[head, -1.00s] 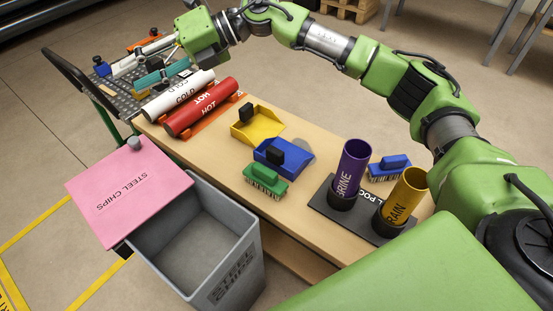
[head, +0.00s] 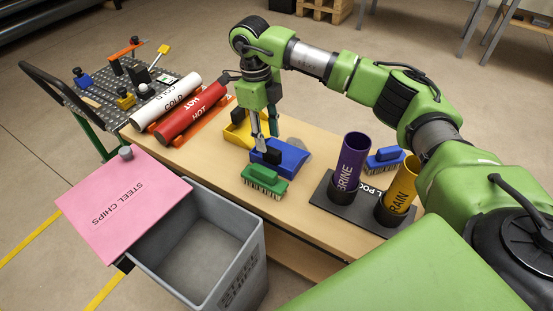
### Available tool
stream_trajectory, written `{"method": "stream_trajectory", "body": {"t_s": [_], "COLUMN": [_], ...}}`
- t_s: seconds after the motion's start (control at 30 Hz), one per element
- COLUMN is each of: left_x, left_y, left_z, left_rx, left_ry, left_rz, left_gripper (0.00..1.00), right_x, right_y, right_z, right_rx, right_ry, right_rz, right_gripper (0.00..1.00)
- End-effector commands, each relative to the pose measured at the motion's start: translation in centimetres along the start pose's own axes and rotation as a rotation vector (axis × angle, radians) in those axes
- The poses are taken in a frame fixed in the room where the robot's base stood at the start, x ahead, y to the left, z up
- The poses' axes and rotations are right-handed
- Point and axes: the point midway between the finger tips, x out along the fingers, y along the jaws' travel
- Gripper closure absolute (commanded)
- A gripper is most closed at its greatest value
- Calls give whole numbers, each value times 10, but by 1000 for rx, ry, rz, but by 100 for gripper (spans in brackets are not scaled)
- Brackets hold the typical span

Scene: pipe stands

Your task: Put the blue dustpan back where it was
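The blue dustpan (head: 293,159) lies on the wooden bench, between the yellow dustpan (head: 237,134) and the green brush (head: 264,181). A black block-like handle stands on its left part. My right gripper (head: 265,139) points down just above the handle, its fingers apart and nothing seen between them. I cannot tell whether a finger touches the handle. The gripper hides part of the yellow dustpan. A grey round patch (head: 298,143) shows on the bench behind the blue dustpan. My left gripper is not in view.
A purple tube (head: 350,163) and a yellow tube (head: 399,190) stand upright on a dark base near a blue brush (head: 385,160). Red (head: 191,112) and white (head: 165,101) pipes lie at left. A grey bin (head: 255,255) with a pink lid (head: 120,205) stands in front.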

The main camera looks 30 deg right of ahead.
Motion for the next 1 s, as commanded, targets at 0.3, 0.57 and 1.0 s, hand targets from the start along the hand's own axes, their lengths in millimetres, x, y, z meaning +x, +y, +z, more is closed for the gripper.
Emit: {"method": "stream_trajectory", "body": {"t_s": [0.3, 0.57, 1.0], "left_x": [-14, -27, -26], "left_y": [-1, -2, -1], "left_z": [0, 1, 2], "left_rx": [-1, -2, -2], "left_ry": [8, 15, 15], "left_rz": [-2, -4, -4], "left_gripper": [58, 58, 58], "right_x": [27, 62, 74], "right_y": [0, -2, -2], "right_z": [0, -4, -4], "right_rx": [-1, 0, 0], "right_ry": [-1, 1, -2], "right_rz": [2, 3, 1], "right_gripper": [64, 64, 90]}}
